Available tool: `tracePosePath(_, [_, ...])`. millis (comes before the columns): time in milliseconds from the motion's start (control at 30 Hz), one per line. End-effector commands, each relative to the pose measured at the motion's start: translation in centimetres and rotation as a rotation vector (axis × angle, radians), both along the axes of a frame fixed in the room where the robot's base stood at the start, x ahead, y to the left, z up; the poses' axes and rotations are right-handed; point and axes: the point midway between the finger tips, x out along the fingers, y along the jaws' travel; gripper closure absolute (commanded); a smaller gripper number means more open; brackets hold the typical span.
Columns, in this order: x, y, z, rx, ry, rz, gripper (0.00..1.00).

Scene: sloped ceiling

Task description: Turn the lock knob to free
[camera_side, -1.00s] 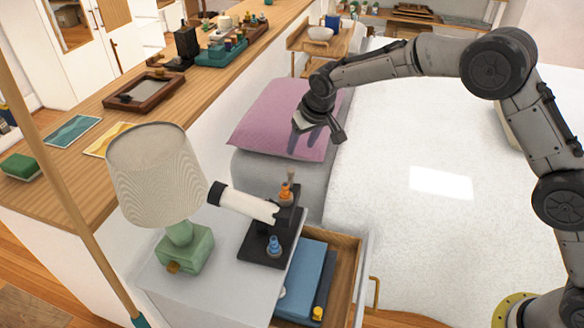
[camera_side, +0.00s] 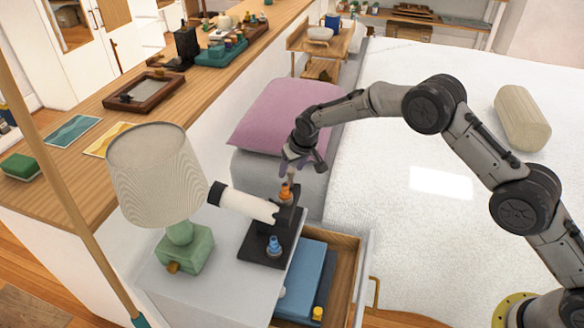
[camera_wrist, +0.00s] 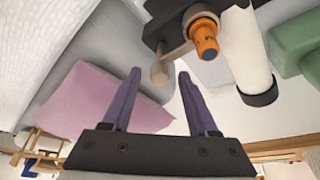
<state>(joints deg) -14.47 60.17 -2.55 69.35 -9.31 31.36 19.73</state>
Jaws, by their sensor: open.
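A small telescope-like instrument with a white tube (camera_side: 247,204) and a black stand (camera_side: 257,240) is on the nightstand. An orange knob (camera_side: 286,193) is on its upper part and a blue knob (camera_side: 273,246) is low on its base. The orange knob (camera_wrist: 206,42) also shows in the wrist view, beside a tan peg (camera_wrist: 160,73) on a short arm. I cannot tell which of these is the lock knob. My gripper (camera_side: 294,168) is open above the orange knob. In the wrist view the peg appears between my fingertips (camera_wrist: 159,77); contact is unclear.
A lamp (camera_side: 156,170) with a green base stands left of the instrument. An open drawer (camera_side: 345,250) holding blue books (camera_side: 303,280) is in front. A pink pillow (camera_side: 285,113) lies behind my gripper. The white bed (camera_side: 420,150) is to the right.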

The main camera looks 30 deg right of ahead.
Motion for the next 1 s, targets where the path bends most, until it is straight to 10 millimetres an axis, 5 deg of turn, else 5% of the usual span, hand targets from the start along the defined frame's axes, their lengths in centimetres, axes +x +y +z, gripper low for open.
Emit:
tracePosePath(167, [0.01,0.0,0.0,0.0,0.0,0.0,0.41])
tracePosePath(500, [-0.01,0.01,0.01,0.0,0.0,0.0,1.0])
tracePosePath(1000, [-0.01,-0.08,0.02,0.0,0.0,0.056,1.0])
